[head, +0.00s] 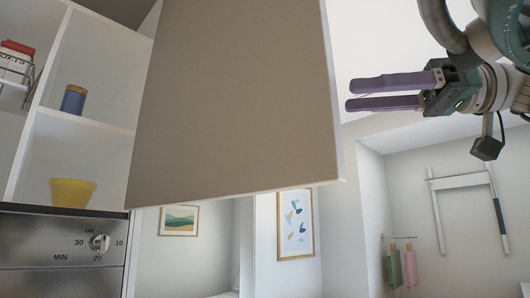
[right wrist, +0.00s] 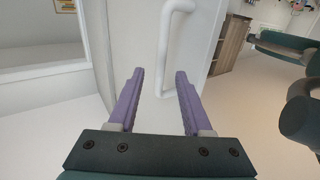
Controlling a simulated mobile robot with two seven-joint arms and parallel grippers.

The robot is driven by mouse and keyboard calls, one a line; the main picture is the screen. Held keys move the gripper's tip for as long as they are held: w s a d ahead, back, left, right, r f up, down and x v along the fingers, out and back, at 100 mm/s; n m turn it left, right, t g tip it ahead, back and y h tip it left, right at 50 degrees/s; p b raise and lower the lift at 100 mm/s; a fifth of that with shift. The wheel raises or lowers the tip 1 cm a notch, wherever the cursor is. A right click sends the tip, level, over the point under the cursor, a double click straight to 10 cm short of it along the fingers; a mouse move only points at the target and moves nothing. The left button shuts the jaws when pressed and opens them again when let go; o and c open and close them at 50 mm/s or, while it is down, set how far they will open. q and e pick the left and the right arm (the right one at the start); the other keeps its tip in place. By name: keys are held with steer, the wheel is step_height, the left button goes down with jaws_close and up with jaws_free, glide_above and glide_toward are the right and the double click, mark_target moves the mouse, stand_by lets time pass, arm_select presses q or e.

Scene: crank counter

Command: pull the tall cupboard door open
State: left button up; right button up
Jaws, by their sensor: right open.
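The tall cupboard door (head: 235,100) stands swung out in the head view, its beige face toward me and its narrow white edge on the right. Shelves show to its left. My right gripper (head: 347,95) has two purple fingers, open, pointing left just beside the door's right edge. In the right wrist view the open gripper (right wrist: 160,73) faces a white door surface with a white bar handle (right wrist: 167,50). The handle's lower part appears between the fingertips; I cannot tell whether they touch it. The handle is hidden in the head view. My left gripper is not in view.
A steel oven front (head: 60,262) with a knob is below. A wooden cabinet (right wrist: 231,44) stands at right in the wrist view, with bare floor before it.

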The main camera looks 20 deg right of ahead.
steer(key=v, duration=0.3)
steer(key=shift+d+b, duration=0.1)
steer(key=shift+b, duration=0.2)
steer(key=w+a+f+m+g+h, duration=0.1)
steer(key=w+a+f+m+h, duration=0.15)
steer(key=f, duration=0.95)
steer(key=w+a+f+m+g+h, duration=0.1)
steer(key=w+a+f+h, duration=0.25)
steer(key=f, duration=0.75)
steer(key=s+a+f+m+g+h, duration=0.15)
steer(key=s+f, duration=0.25)
steer(key=f, duration=0.6)
steer(key=s+a+f+m+g+h, duration=0.1)
steer(key=s+a+f+h, duration=0.15)
steer(key=f, duration=0.65)
steer(key=s+f+m+h, duration=0.25)
steer(key=s+f, duration=0.25)
steer(key=s, duration=0.5)
steer(key=s+f+m+h, duration=0.2)
steer(key=s+f+h, duration=0.15)
steer(key=s, duration=0.55)
step_height(320, 180, up, 29)
steer(key=p, duration=2.9)
steer(key=shift+d+g+p, duration=0.35)
steer(key=shift+d+p, duration=0.05)
steer(key=shift+d, duration=0.1)
